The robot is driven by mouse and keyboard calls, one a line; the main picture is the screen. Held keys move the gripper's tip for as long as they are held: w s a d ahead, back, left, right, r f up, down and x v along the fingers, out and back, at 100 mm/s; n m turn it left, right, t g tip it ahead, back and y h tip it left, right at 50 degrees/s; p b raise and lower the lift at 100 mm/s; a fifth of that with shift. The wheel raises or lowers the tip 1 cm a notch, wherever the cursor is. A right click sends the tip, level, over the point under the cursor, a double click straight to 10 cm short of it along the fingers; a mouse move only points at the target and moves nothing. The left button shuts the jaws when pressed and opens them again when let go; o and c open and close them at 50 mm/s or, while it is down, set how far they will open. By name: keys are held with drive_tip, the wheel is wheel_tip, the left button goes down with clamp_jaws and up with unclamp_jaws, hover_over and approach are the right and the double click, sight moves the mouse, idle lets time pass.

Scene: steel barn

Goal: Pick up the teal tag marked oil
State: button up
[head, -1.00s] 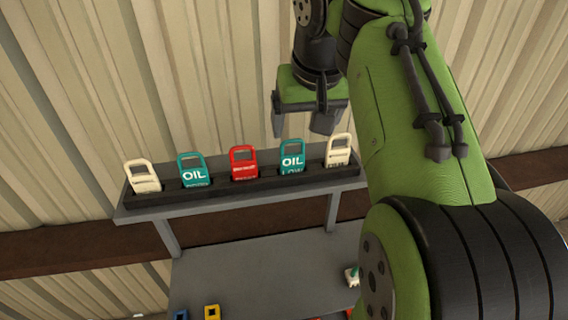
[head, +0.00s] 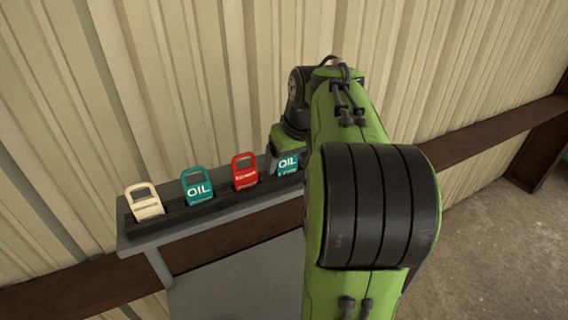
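Two teal tags marked OIL stand in a dark slotted rack (head: 222,205) on a raised grey shelf. The left teal tag (head: 198,188) stands clear, with small unreadable print under the word OIL. The right teal tag (head: 288,164) has a second line that seems to read LOW, and my arm covers its right edge. My gripper (head: 284,158) is at the right teal tag, one dark finger showing by its left side. The other finger is hidden behind my arm, so I cannot tell whether it grips the tag.
A cream tag (head: 145,202) and a red tag (head: 244,171) stand in the same rack, the red one between the two teal tags. The rack's right end is hidden by my arm. A corrugated wall (head: 180,80) rises close behind the shelf.

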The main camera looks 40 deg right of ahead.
drive_tip(key=shift+s+d, duration=0.15)
drive_tip(key=shift+d, duration=0.1)
drive_tip(key=shift+c, duration=1.1)
drive_tip(key=shift+w+a, duration=0.35)
drive_tip(key=shift+a, duration=0.2)
drive_tip(key=c, duration=0.6)
drive_tip(key=shift+s+d+r, duration=0.15)
drive_tip(key=shift+d, duration=0.15)
drive_tip(key=shift+c, duration=0.3)
wheel_tip(320, 180, up, 8)
drive_tip(key=shift+f, duration=0.15)
drive_tip(key=shift+a+r, duration=0.1)
drive_tip(key=shift+r, duration=0.95)
